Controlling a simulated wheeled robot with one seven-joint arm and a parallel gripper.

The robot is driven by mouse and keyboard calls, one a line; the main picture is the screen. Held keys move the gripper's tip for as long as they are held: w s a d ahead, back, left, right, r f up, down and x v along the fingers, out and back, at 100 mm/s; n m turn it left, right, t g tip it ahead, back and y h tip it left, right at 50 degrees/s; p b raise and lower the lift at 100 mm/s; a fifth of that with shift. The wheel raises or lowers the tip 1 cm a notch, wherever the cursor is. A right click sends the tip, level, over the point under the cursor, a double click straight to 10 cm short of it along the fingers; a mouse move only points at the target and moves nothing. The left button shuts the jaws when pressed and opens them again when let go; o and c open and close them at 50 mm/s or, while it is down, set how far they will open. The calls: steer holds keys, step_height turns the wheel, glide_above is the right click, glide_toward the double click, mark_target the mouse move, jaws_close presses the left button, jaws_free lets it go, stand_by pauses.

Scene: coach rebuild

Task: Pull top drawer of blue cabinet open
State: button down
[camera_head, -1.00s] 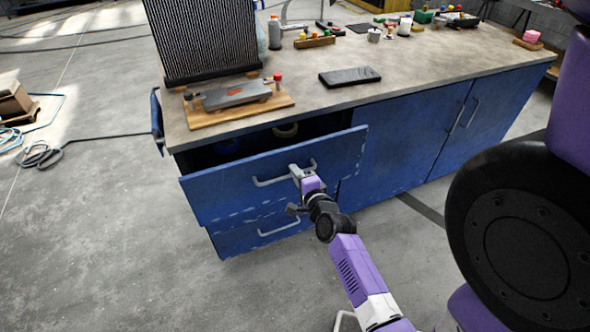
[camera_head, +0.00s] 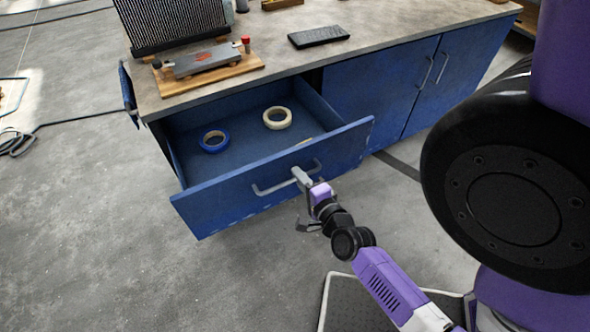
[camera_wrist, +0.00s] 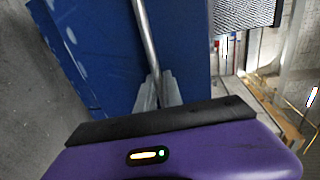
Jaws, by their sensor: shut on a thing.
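The blue cabinet (camera_head: 392,84) stands under a grey worktop. Its top drawer (camera_head: 262,181) is pulled well out, and its inside shows. A blue tape roll (camera_head: 203,139) and a cream tape roll (camera_head: 266,117) lie in it. My gripper (camera_head: 299,176) is shut on the drawer's grey bar handle (camera_head: 270,190), near the handle's right part. In the wrist view the fingers (camera_wrist: 158,92) close around the handle bar (camera_wrist: 146,40) in front of the blue drawer front (camera_wrist: 98,50). The lower drawer is hidden behind the open one.
On the worktop (camera_head: 285,60) are a black flat device (camera_head: 318,37), a wooden board (camera_head: 228,77) with a grey piece on it, and a ribbed dark panel (camera_head: 175,20). The grey floor (camera_head: 90,230) left of the drawer is clear. A cable lies at far left.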

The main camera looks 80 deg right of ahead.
stand_by(0.3)
steer(key=c, duration=1.8)
jaws_free()
steer(key=shift+o, duration=0.2)
steer(key=shift+s+a, duration=0.1)
steer(key=b+v, duration=0.1)
steer(key=v, duration=0.6)
steer(key=shift+s+a, duration=0.2)
steer(key=shift+s, duration=0.05)
